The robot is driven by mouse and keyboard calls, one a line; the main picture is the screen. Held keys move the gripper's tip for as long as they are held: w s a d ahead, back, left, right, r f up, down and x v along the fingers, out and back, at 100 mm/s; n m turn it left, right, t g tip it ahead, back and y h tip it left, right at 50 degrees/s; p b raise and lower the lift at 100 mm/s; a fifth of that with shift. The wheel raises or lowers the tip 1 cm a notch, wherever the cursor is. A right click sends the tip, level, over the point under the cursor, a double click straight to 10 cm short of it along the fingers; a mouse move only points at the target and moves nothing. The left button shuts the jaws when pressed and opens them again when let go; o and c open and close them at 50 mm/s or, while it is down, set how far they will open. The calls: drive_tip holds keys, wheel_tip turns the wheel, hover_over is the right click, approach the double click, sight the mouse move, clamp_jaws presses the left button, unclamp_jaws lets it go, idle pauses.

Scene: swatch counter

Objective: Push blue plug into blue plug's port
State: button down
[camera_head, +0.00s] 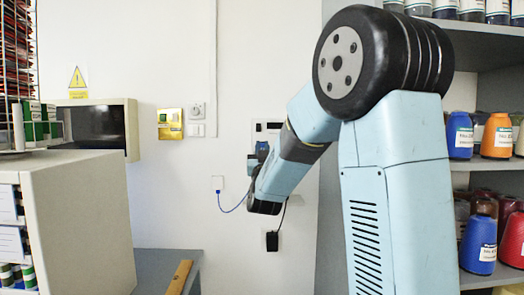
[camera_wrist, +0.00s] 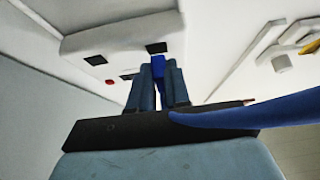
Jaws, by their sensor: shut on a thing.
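My gripper (camera_wrist: 157,72) is shut on the blue plug (camera_wrist: 157,65), which shows between the two fingertips in the wrist view. The plug points at a pale wall panel (camera_wrist: 115,44) with dark square openings. One dark opening (camera_wrist: 156,47) lies just beyond the plug's tip; I cannot tell whether they touch. Another dark opening (camera_wrist: 96,60) is to the left. A blue cable (camera_wrist: 255,112) runs off to the right. In the head view my gripper (camera_head: 262,152) is at the panel (camera_head: 267,126), and my arm hides most of the plug. No port's colour is readable.
A black plug (camera_head: 272,241) hangs below my gripper. Shelves with thread cones (camera_head: 460,135) stand right; a grey cabinet (camera_head: 78,220) stands left.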

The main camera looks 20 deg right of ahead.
drive_tip(key=shift+w+d, duration=0.15)
drive_tip(key=shift+w, duration=0.35)
drive_tip(key=c, duration=1)
unclamp_jaws()
drive_tip(key=v, duration=1.4)
drive_tip(key=shift+w+y, duration=0.15)
drive_tip(key=shift+y, duration=0.15)
